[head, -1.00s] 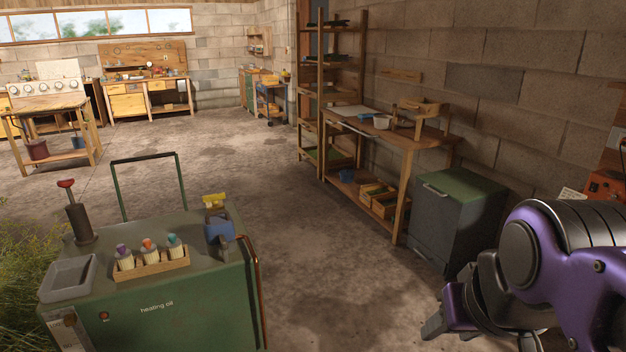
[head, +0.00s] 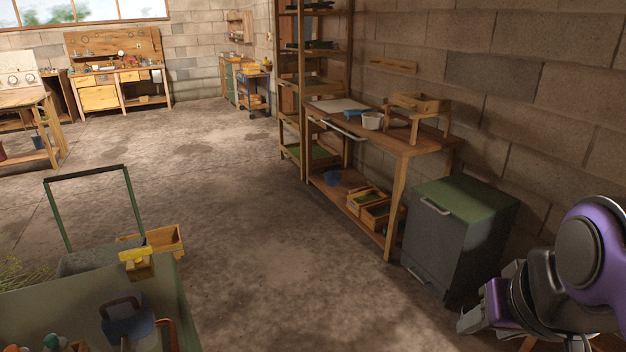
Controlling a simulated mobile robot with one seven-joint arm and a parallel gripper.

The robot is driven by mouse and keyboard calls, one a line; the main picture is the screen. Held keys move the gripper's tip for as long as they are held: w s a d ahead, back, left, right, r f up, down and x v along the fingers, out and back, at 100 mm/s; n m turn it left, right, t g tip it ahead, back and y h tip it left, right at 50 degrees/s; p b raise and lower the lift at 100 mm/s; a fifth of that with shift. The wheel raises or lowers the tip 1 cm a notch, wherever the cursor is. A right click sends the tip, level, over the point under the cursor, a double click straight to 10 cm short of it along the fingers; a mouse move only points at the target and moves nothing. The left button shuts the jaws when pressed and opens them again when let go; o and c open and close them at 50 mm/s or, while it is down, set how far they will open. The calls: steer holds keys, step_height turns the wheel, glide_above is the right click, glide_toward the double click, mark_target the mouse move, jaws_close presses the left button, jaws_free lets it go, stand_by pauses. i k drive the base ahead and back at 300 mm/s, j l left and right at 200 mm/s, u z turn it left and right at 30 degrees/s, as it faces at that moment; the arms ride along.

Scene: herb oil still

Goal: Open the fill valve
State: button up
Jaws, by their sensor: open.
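I cannot make out a fill valve for certain in the head view. The green heating-oil cart (head: 50,305) fills the lower left, cut off by the frame edge. My gripper (head: 478,316) is at the lower right, open and empty, well away from the cart. It is in front of the floor near the grey cabinet.
A grey cabinet with a green top (head: 460,235) stands by the wall. A wooden workbench (head: 395,140) and a tall shelf (head: 300,75) are behind it. A wooden crate (head: 165,241) shows just beyond the cart. The floor (head: 250,230) between is clear.

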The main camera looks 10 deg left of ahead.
mark_target(136, 254)
steer(key=i+l+u, duration=0.1)
steer(key=i+u, duration=0.2)
steer(key=i, duration=0.2)
steer(key=i+l+u, duration=0.25)
steer(key=i, duration=0.25)
steer(key=i+l+u, duration=0.15)
steer(key=u, duration=0.35)
steer(key=i+l+u, duration=0.25)
steer(key=u, duration=0.2)
steer(key=i+l+u, duration=0.25)
steer(key=u, duration=0.25)
steer(key=i+l+u, duration=0.1)
steer(key=l+u, duration=0.4)
steer(key=j, duration=0.1)
